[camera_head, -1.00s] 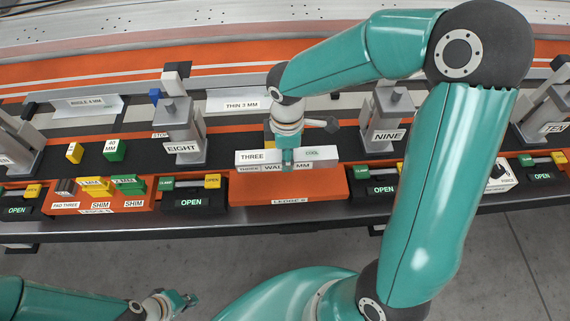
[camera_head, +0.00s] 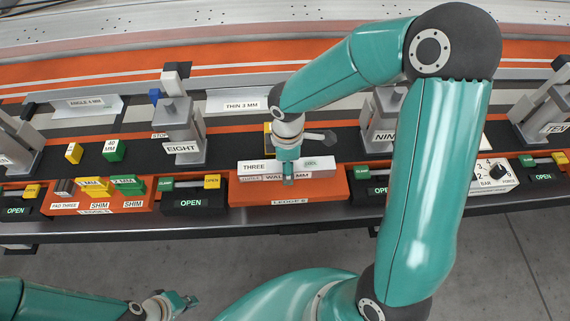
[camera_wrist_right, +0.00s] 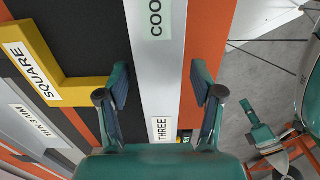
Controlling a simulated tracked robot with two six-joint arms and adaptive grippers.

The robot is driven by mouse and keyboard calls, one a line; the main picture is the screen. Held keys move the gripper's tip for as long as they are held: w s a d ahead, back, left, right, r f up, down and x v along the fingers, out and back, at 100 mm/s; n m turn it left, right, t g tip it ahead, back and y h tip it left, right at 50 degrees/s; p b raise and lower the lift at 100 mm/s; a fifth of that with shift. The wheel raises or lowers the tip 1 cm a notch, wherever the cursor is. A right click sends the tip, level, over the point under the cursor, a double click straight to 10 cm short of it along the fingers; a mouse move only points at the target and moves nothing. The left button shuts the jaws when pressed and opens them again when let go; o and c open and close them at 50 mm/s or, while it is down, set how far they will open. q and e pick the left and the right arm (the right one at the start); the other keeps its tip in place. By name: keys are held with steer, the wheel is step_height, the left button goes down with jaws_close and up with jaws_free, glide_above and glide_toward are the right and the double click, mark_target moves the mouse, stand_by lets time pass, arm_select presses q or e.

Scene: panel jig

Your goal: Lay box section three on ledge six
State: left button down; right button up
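Box section three (camera_head: 286,166) is a silver bar labelled THREE, with a pale green COOL tag. It lies level along the top of orange ledge six (camera_head: 245,190) in the head view. My right gripper (camera_head: 289,176) is down over its middle. In the right wrist view the bar (camera_wrist_right: 157,80) runs between the fingers of my right gripper (camera_wrist_right: 160,82). They look open, with a narrow gap at the right finger. The left finger is very close to the bar; contact is unclear. My left gripper (camera_head: 184,301) is open and empty at lower left, away from the bench.
A yellow square (camera_wrist_right: 60,90) lies behind the bar. Clamp posts EIGHT (camera_head: 180,130) and NINE (camera_head: 382,120) stand behind on either side. OPEN switch boxes (camera_head: 192,198) flank the ledge. Yellow and green shims (camera_head: 128,187) lie to the left.

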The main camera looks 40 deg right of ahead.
step_height(320, 180, up, 12)
steer(key=p, duration=0.1)
stand_by(0.6)
stand_by(0.4)
